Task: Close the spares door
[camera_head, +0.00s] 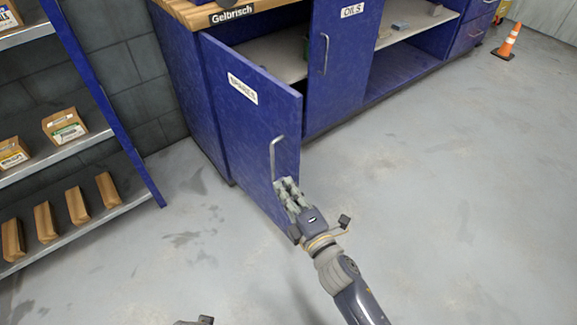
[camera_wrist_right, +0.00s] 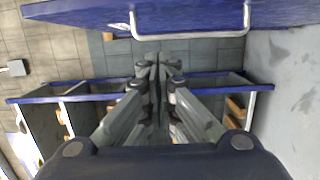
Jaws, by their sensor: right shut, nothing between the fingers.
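The blue spares door (camera_head: 235,110), labelled SPARES, stands swung open from the workbench cabinet. Its silver bar handle (camera_head: 273,157) is on the face toward the shelf. In the right wrist view the door (camera_wrist_right: 85,12) and handle (camera_wrist_right: 190,35) cross the top. My right gripper (camera_head: 284,184) is shut and empty, just below the handle near the door's free edge. In the wrist view its fingertips (camera_wrist_right: 155,62) are together, below the handle bar and not around it. I cannot tell whether they touch the door.
The oils door (camera_head: 340,60) stands right of the opening, beside an open bay. A shelf rack (camera_head: 60,155) with cardboard boxes stands at left. An orange cone (camera_head: 507,42) is at far right. The grey floor (camera_head: 420,200) in front is clear.

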